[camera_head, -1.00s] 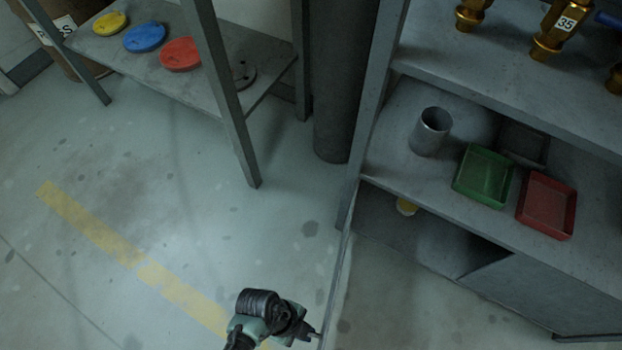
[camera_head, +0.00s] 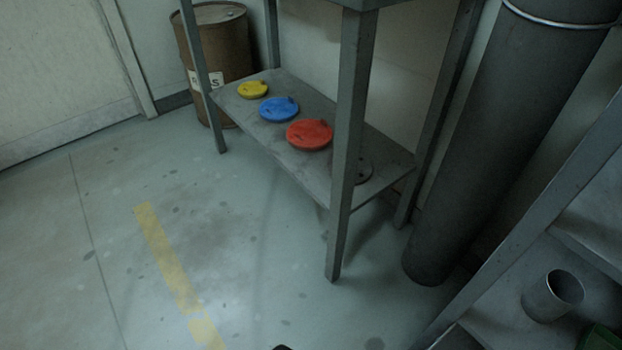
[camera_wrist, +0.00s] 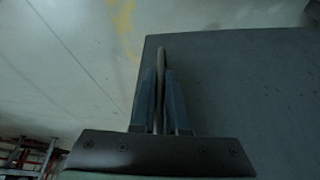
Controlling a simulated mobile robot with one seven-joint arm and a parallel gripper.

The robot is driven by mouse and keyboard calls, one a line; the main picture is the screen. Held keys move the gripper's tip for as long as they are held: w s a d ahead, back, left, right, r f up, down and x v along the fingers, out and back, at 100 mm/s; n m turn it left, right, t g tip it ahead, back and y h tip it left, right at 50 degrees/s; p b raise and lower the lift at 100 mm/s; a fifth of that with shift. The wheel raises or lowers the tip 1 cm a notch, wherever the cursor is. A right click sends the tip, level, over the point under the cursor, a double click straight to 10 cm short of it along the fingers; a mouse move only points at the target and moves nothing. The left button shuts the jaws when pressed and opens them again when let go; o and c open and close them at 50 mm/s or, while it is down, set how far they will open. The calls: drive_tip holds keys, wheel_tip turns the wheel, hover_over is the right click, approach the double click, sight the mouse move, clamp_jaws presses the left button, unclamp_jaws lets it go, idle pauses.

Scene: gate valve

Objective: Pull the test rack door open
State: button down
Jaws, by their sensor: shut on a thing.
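In the wrist view, the rack door (camera_wrist: 245,95) is a dark grey flat panel filling the right side. A thin rounded handle (camera_wrist: 161,54) stands out near its left edge. My gripper (camera_wrist: 160,75) has its two fingers closed around this handle, one on each side. In the head view, only part of the test rack (camera_head: 535,225) shows at the lower right; the door and the gripper are out of that view.
A shelf stand (camera_head: 348,150) with yellow, blue and red discs (camera_head: 310,134) stands at the back. A thick dark pipe (camera_head: 490,140) rises beside the rack. A brown drum (camera_head: 225,50) is at the back left. The floor (camera_head: 110,260) at the left, with a yellow stripe, is clear.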

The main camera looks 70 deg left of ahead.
drive_tip(key=shift+s, duration=0.1)
drive_tip(key=c, duration=0.9)
unclamp_jaws()
drive_tip(key=p+v, duration=0.6)
drive_tip(key=v, duration=0.7)
